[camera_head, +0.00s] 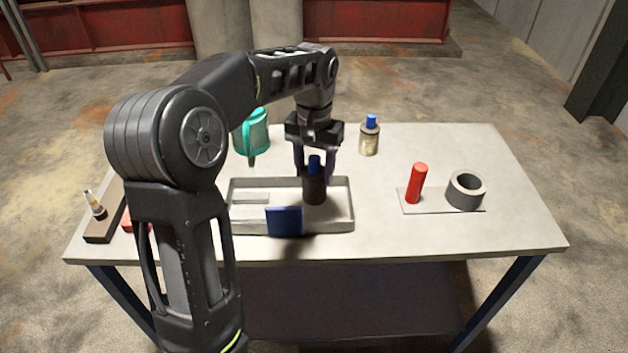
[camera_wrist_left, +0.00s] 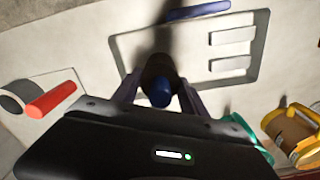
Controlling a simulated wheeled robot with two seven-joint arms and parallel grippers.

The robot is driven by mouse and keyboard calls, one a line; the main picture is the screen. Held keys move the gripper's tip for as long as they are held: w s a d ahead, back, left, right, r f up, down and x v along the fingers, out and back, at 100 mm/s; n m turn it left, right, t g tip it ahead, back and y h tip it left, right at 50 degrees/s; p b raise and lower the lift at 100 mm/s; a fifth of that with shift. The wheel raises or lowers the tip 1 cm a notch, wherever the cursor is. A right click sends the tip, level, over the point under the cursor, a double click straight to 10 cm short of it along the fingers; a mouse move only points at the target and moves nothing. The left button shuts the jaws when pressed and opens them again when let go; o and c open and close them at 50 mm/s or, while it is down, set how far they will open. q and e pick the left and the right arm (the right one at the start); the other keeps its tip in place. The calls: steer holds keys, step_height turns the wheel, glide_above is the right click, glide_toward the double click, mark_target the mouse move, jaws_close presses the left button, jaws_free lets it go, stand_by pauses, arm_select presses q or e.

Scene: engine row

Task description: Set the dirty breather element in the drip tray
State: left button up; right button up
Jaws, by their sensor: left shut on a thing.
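A dark cylinder with a blue top (camera_head: 314,188), which I take for the dirty breather element, stands upright between the fingers of my left gripper (camera_head: 315,172). The gripper points down and is shut on it. In the left wrist view the blue top (camera_wrist_left: 160,94) sits between both fingers, with the dark body below. The shallow grey drip tray (camera_head: 345,222) is under it, and the element is over the tray's right half. I cannot tell whether its bottom touches the tray floor. My right gripper is in neither view.
A blue plate (camera_head: 284,221) stands at the tray's front wall. Pale bars (camera_wrist_left: 232,35) lie in the tray. A teal jug (camera_head: 254,134) and blue-capped bottle (camera_head: 369,138) stand behind. A red cylinder (camera_head: 416,184) and grey ring (camera_head: 465,190) are right. A yellow object (camera_wrist_left: 291,130) shows in the wrist view.

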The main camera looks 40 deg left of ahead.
mark_target(314, 182)
arm_select(q)
step_height(314, 182, down, 3)
steer(key=shift+f, duration=0.3)
steer(key=shift+f, duration=0.15)
steer(key=o, duration=1.5)
steer(key=shift+c, duration=0.2)
